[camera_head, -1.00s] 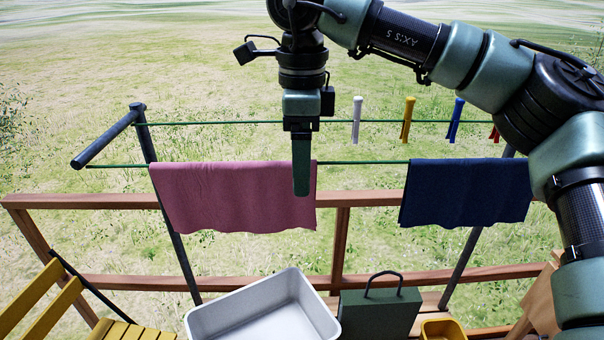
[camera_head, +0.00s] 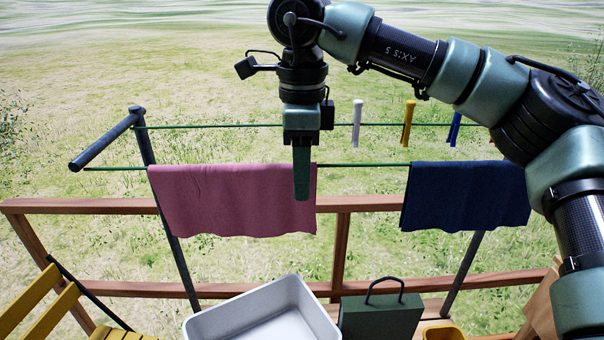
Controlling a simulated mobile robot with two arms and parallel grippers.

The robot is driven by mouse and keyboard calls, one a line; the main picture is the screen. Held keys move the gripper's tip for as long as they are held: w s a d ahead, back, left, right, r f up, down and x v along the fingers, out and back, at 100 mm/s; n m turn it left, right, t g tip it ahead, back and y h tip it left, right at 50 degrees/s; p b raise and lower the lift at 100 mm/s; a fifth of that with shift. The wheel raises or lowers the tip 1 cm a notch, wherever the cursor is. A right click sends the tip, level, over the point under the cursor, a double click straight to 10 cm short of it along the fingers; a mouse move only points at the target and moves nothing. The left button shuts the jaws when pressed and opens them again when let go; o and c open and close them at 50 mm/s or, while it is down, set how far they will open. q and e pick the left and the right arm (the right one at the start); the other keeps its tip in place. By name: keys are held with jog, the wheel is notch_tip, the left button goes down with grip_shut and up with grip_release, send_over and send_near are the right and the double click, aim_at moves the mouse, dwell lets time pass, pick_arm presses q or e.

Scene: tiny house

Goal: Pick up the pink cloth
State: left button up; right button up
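The pink cloth (camera_head: 225,198) hangs over the front green line, left of centre, with its lower edge free. My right gripper (camera_head: 301,192) points down at the cloth's right end and overlaps it in the picture. Its fingers are seen edge-on as one dark green shape, so I cannot tell whether they are open or whether cloth is between them. My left gripper is not in view.
A dark blue cloth (camera_head: 466,196) hangs farther right on the same line. Pegs, including a yellow one (camera_head: 408,124), hang on the back line. Below are a white basin (camera_head: 222,325), a green box (camera_head: 380,318), a yellow chair (camera_head: 50,312) and a wooden railing (camera_head: 80,206).

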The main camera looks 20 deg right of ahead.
jog(key=c, duration=0.5)
jog(key=shift+w+f, duration=0.1)
jog(key=shift+w, duration=0.1)
grip_shut()
notch_tip(320, 180, up, 12)
jog(key=p, duration=1)
jog(key=shift+s, duration=0.2)
